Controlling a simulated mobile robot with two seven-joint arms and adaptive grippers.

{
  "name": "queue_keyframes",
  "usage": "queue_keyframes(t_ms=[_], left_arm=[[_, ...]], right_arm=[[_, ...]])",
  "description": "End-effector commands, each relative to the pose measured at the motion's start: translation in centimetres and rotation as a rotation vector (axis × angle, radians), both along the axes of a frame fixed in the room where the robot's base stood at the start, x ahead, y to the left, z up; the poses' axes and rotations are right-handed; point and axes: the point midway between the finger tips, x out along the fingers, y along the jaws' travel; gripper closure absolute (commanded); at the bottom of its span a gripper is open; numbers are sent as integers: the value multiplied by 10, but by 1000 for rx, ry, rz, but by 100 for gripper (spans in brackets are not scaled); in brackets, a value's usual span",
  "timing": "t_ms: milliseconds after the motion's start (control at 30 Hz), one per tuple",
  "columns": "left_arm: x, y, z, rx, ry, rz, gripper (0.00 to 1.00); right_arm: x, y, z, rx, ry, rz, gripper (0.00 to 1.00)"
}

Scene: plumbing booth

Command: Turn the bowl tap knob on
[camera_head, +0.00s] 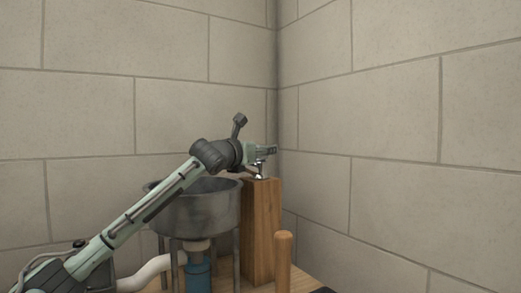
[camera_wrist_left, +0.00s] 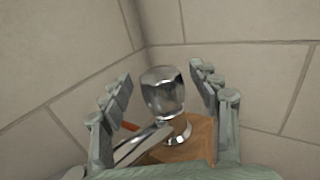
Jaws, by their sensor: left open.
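The bowl tap knob (camera_wrist_left: 162,92) is a shiny chrome knob above a round chrome base. In the left wrist view it stands between the two fingers of my left gripper (camera_wrist_left: 161,100), which is open with a gap on each side of the knob. In the head view the left gripper (camera_head: 264,149) is at the tap (camera_head: 261,171) on top of a wooden post (camera_head: 262,230), and its fingers hide much of the knob. A metal bowl (camera_head: 195,211) stands left of the post. My right gripper is not in view.
A blue pipe part (camera_head: 199,274) and a white pipe (camera_head: 148,273) sit under the bowl. A shorter round wooden peg (camera_head: 283,262) stands in front right of the post. Stone-block walls (camera_head: 400,110) meet in a corner close behind the tap.

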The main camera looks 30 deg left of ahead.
Motion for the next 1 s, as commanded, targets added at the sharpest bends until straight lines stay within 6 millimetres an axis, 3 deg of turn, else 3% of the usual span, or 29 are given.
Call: queue_keyframes(t_ms=[133,433,833,1000], left_arm=[[10,0,1,0,-1,0,38],[12,0,0,1,-1,-1,38],[11,0,0,1,-1,-1,88],[11,0,1,1,-1,5,89]], right_arm=[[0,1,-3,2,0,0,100],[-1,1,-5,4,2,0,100],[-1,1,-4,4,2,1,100],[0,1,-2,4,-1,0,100]])
